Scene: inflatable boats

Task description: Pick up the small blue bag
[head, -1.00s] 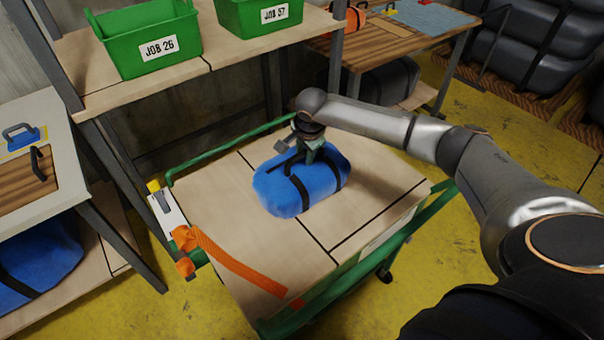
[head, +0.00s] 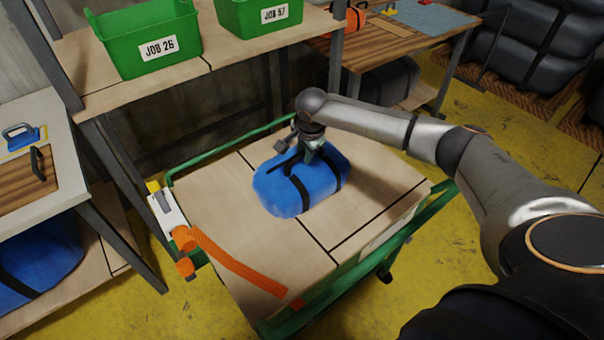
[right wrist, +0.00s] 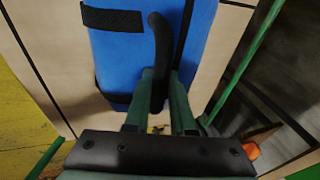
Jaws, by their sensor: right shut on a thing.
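The small blue bag (head: 282,192) with black straps lies on the wooden top of a green-framed cart (head: 215,235). My right gripper (head: 308,152) reaches down onto the top of the bag from above. In the right wrist view the blue bag (right wrist: 130,55) fills the upper middle, and my right gripper's green fingers (right wrist: 160,100) are shut on its black handle (right wrist: 161,45). The bag appears to rest on the cart top. The fingertips are partly hidden in the head view. My left gripper is not in view.
An orange strap (head: 235,262) lies on the cart's near left part. Green bins (head: 150,45) stand on the shelf behind. A larger blue bag (head: 38,255) lies on a low shelf at left. A workbench (head: 400,45) stands at back right. Yellow floor surrounds the cart.

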